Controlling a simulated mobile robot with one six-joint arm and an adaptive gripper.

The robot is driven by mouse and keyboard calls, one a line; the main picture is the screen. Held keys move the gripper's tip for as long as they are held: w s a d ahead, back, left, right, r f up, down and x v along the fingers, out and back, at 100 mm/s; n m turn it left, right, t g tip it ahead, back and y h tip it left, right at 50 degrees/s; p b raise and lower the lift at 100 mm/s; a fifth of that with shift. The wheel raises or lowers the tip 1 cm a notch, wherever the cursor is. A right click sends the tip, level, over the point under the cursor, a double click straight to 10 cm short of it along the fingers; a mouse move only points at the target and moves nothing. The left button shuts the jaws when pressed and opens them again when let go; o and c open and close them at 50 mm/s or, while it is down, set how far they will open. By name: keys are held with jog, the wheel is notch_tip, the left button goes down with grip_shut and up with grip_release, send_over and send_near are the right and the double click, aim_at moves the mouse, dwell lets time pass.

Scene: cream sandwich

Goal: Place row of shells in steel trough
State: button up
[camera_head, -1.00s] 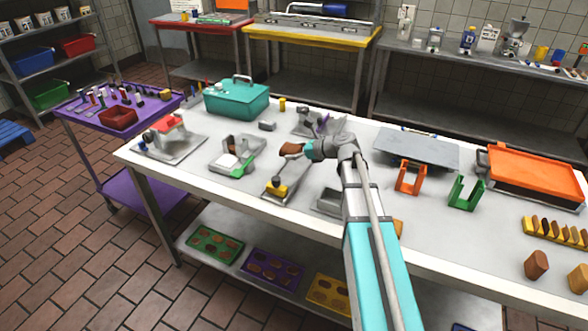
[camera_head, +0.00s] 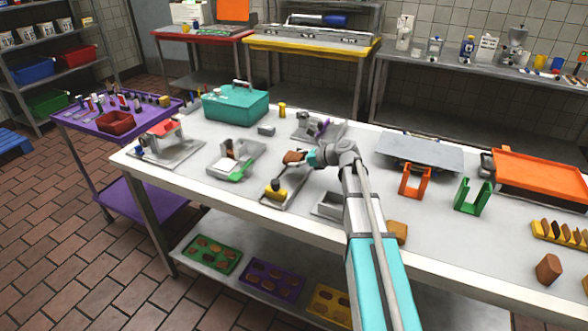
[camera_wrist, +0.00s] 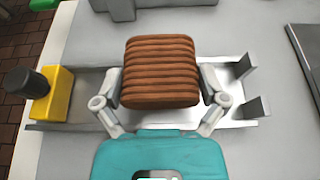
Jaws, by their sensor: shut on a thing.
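My gripper (camera_wrist: 163,98) is shut on the row of shells (camera_wrist: 160,70), a brown ridged block held between both fingers. In the head view the row of shells (camera_head: 293,157) shows as a small brown shape at the end of my arm. The steel trough (camera_wrist: 85,115) lies under it in the wrist view, a long shallow metal tray with upright tabs at its right end. A yellow block with a dark knob (camera_wrist: 50,94) sits at the trough's left end. The held row hides the middle of the trough; I cannot tell whether they touch.
An orange stand (camera_head: 415,184) and a green stand (camera_head: 473,197) are to the right of my arm. A teal box (camera_head: 236,106) is behind, and a fixture with a green handle (camera_head: 238,170) is to the left. An orange tray (camera_head: 540,172) lies far right.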

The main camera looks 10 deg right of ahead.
jog(key=shift+w+d+f+b, duration=0.25)
jog(key=shift+w+f+b, duration=0.25)
jog(key=shift+f+b, duration=0.25)
jog(key=shift+s+f+b, duration=0.1)
jog(key=shift+f+b, duration=1.15)
jog(key=shift+f, duration=0.05)
jog(key=shift+f, duration=0.15)
jog(key=o, duration=0.8)
jog(key=shift+r, duration=0.2)
jog(key=shift+s+d+r+p, duration=0.3)
jog(key=shift+s, duration=0.05)
jog(key=p+v, duration=0.3)
jog(key=v, duration=0.6)
jog(key=shift+s+d+p, duration=0.2)
jog(key=shift+d+p, duration=0.1)
jog(key=shift+p, duration=0.05)
jog(key=shift+s+d+r, duration=0.2)
jog(key=shift+s+d, duration=0.15)
jog(key=shift+d, duration=0.15)
